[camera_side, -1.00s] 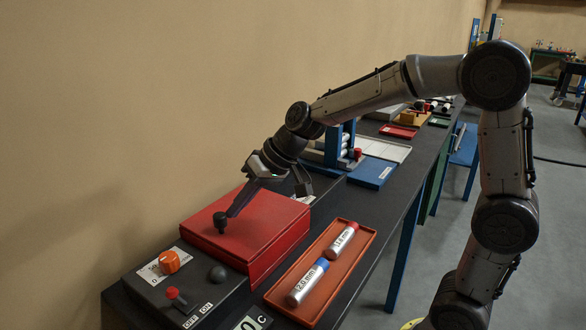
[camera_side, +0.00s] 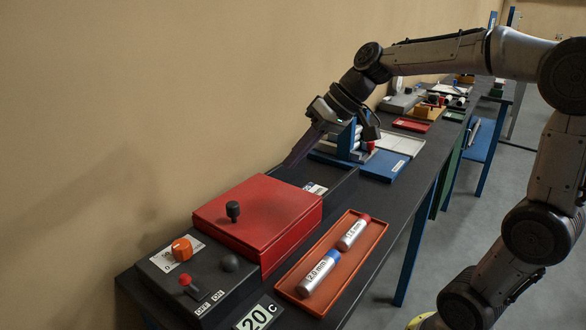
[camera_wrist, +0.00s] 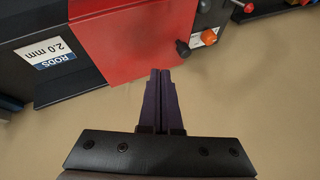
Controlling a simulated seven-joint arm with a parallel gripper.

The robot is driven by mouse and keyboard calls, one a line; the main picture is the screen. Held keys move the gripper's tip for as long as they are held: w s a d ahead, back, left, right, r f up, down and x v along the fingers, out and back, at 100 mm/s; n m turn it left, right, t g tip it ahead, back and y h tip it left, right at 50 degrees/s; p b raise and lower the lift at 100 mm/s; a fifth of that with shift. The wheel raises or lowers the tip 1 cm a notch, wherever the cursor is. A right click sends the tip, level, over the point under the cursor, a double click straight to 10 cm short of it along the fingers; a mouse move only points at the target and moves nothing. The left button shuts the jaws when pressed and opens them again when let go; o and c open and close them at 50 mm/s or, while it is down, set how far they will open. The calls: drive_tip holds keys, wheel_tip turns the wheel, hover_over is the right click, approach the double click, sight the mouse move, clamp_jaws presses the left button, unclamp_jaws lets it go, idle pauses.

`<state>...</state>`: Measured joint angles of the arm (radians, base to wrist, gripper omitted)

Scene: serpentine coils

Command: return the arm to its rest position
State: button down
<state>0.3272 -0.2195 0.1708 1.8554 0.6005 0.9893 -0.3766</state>
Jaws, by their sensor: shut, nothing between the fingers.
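My gripper (camera_side: 288,165) is shut and empty. In the side view it hangs above the far end of the red box lid (camera_side: 258,212), near the wall, clear of the lid's black knob (camera_side: 233,211). In the wrist view my gripper's closed fingers (camera_wrist: 161,75) point toward the edge of the red lid (camera_wrist: 125,45), with the wall below them. My arm reaches over the bench from the right, its elbow raised.
A control panel with an orange knob (camera_side: 182,249) and a red switch (camera_side: 186,280) sits at the front. An orange tray (camera_side: 371,236) holds rods with a blue cap and a red cap. A blue rack (camera_side: 347,138) stands behind my gripper.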

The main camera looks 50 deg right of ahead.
drive_tip(key=s+a+n, duration=0.3)
drive_tip(key=s+a, duration=0.3)
drive_tip(key=s, duration=0.5)
drive_tip(key=s+d+f+h, duration=0.4)
drive_tip(key=s+f, duration=0.4)
drive_tip(key=s, duration=0.1)
drive_tip(key=shift+s+d+m+g, duration=0.15)
drive_tip(key=shift+d+m+g, duration=0.15)
drive_tip(key=shift+d, duration=0.05)
